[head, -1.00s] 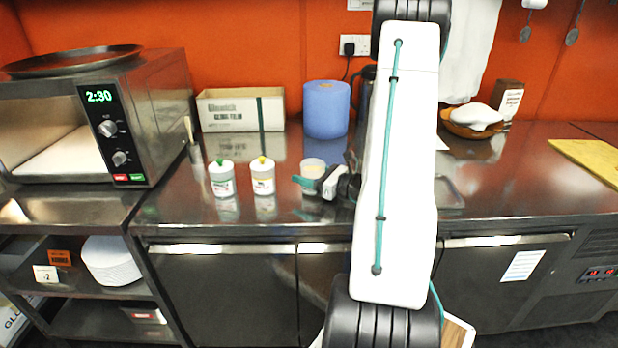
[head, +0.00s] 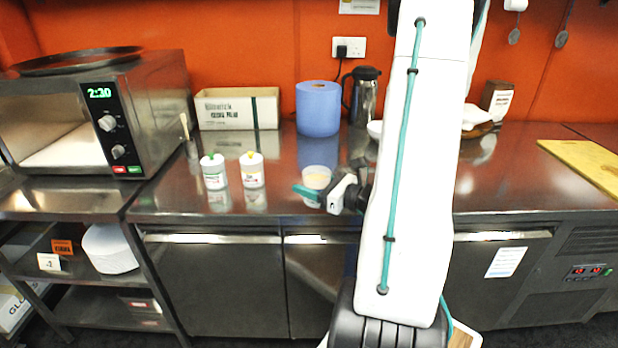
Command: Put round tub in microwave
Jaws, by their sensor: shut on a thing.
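The round tub (head: 317,175) is a small pale tub near the front of the steel counter, to the right of two white bottles. My gripper (head: 319,191) reaches it from the right, with a teal finger across its front. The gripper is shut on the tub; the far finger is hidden. Whether the tub touches the counter is hard to tell. The microwave (head: 160,112) stands at the left on a steel stand, and its lit display reads 2:30. Its front appears open, showing a pale interior floor.
Two white bottles, one green-capped (head: 214,172) and one yellow-capped (head: 252,170), stand between the tub and the microwave. Behind are a glove box (head: 238,108), a blue roll (head: 318,108) and a dark jug (head: 362,95). A round tray (head: 75,62) lies on the microwave. A yellow board (head: 585,165) lies far right.

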